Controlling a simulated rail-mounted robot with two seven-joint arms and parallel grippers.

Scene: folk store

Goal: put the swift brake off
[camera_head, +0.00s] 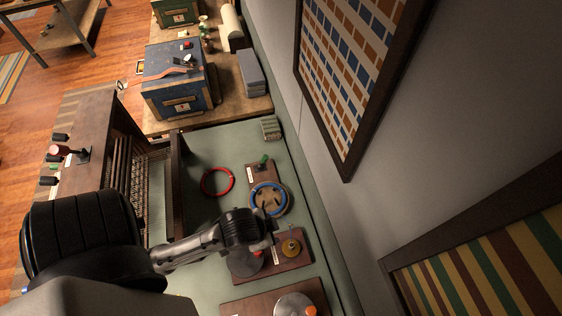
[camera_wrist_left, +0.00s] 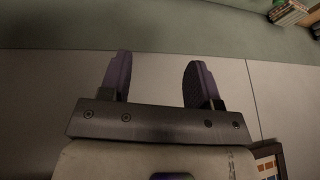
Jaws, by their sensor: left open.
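No part that I can surely name as the swift or its brake stands out. Boards with fittings lie on the green table (camera_head: 205,285). One wooden block bears a green-topped lever (camera_head: 264,161). Below it is a round wooden piece with a blue ring (camera_head: 253,204). A wooden board (camera_head: 300,262) carries a grey disc with a red spot, partly under my arm, and a brass knob (camera_head: 290,247). My left gripper (camera_head: 276,227) is above this board; in the wrist view its two purple-dark fingers (camera_wrist_left: 158,80) are apart with nothing between them. My right gripper is out of view.
A red ring (camera_head: 217,181) lies left of the lever. Another board with a grey disc and orange knob (camera_head: 311,310) is at the bottom edge. A wooden frame (camera_head: 118,165) stands left. Blue box (camera_head: 180,90) stands behind. A wall with framed textiles (camera_head: 345,75) bounds the right.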

